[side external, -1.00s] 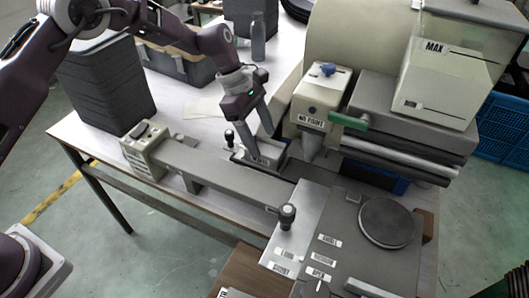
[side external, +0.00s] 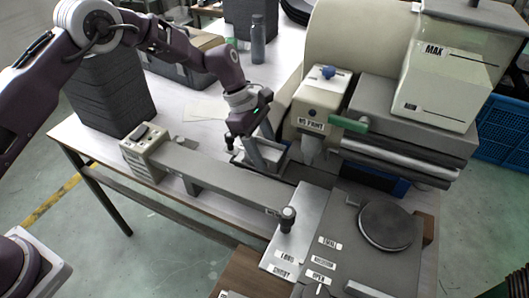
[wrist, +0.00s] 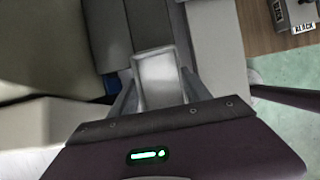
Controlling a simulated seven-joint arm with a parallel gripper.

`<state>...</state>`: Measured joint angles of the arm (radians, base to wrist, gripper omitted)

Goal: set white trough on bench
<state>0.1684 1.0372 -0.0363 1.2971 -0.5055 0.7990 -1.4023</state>
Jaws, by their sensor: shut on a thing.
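The white trough (wrist: 160,80) shows in the wrist view as a pale, shallow, long tray between my two fingers. My gripper (wrist: 155,92) is shut on it, with a finger along each side. In the side external view my gripper (side external: 267,152) points down beside the cream machine head, and the trough (side external: 278,158) is partly hidden by the fingers. I cannot tell whether the trough touches the surface below it. The bench (side external: 185,128) is the pale tabletop to the left and behind.
The machine with its cream head (side external: 317,110) and green lever (side external: 350,123) stands close on the right. A grey beam (side external: 222,180) runs in front. Black stacked blocks (side external: 112,95) and a grey bottle (side external: 257,42) stand on the bench.

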